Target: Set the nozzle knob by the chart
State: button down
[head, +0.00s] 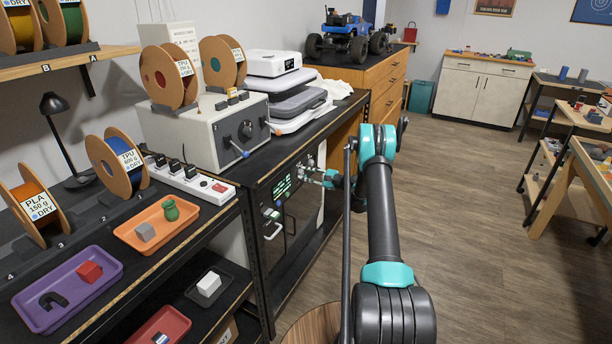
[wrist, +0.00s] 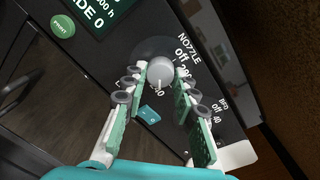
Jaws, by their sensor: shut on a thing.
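The nozzle knob (wrist: 160,72) is a round grey knob on a dark panel (wrist: 225,85), under the word NOZZLE with Off and 200 printed around it. My gripper (wrist: 158,80) has its fingertips on either side of the knob and is shut on it. A light line shows on the lower part of the knob, but fingers hide some of the scale. In the head view, my gripper (head: 326,178) is at the front of the machine under the bench. A white board (head: 180,38) with small text stands behind the spools; I cannot read it or tell if it is the chart.
A green display (wrist: 100,12) and a round green button (wrist: 62,25) are left of the knob. A BED label is at the right, partly beside a finger. Floor (head: 470,200) at right is clear.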

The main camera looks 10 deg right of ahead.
jog(key=shift+m, duration=0.6)
jog(key=c, duration=1.2)
grip_release()
jog(key=shift+d, duration=0.1)
jog(key=v, duration=1.2)
